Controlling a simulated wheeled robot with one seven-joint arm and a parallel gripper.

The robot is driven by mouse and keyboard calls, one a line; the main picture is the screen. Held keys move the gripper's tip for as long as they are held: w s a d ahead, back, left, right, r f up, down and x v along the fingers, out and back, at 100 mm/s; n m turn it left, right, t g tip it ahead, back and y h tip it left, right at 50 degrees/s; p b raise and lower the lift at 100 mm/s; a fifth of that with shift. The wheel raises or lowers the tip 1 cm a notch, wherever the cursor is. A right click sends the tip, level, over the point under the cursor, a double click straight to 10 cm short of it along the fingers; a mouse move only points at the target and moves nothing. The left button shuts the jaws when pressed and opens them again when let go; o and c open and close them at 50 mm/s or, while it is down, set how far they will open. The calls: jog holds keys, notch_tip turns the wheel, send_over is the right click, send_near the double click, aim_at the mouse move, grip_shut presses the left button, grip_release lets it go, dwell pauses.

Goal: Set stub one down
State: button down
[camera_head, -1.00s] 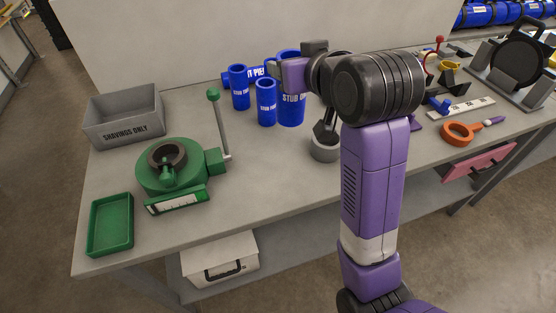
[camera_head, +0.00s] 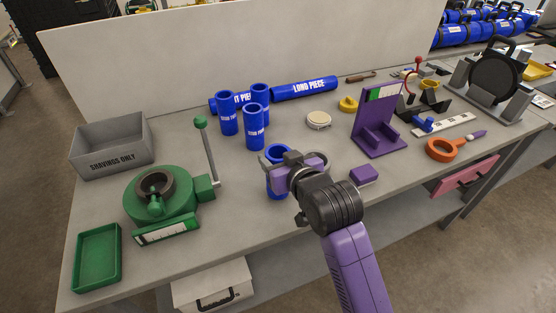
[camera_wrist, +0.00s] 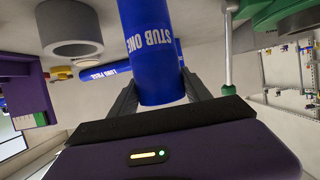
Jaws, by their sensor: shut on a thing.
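Stub one is a blue open-topped tube (camera_head: 276,184), held upright near the front edge of the bench in the head view. In the wrist view its label "STUB ONE" (camera_wrist: 150,40) reads upside down, and the tube lies between my two fingers. My gripper (camera_head: 284,172) is shut on it from the right side. The fingers partly hide the tube in the head view. I cannot tell whether its bottom touches the bench (camera_head: 240,210).
Several blue stubs (camera_head: 253,128) stand behind, with long pieces (camera_head: 305,88) at the back. The green tool (camera_head: 160,195) with its upright lever (camera_head: 209,150) is to the left. A purple stand (camera_head: 378,125) and purple block (camera_head: 364,174) are to the right. A grey ring (camera_wrist: 70,28) shows in the wrist view.

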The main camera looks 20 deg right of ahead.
jog(key=shift+f, duration=0.6)
jog(key=shift+f, duration=0.2)
jog(key=shift+c, duration=2.4)
grip_release()
jog(key=shift+r, duration=0.15)
jog(key=b+v, duration=0.1)
jog(key=v, duration=1.1)
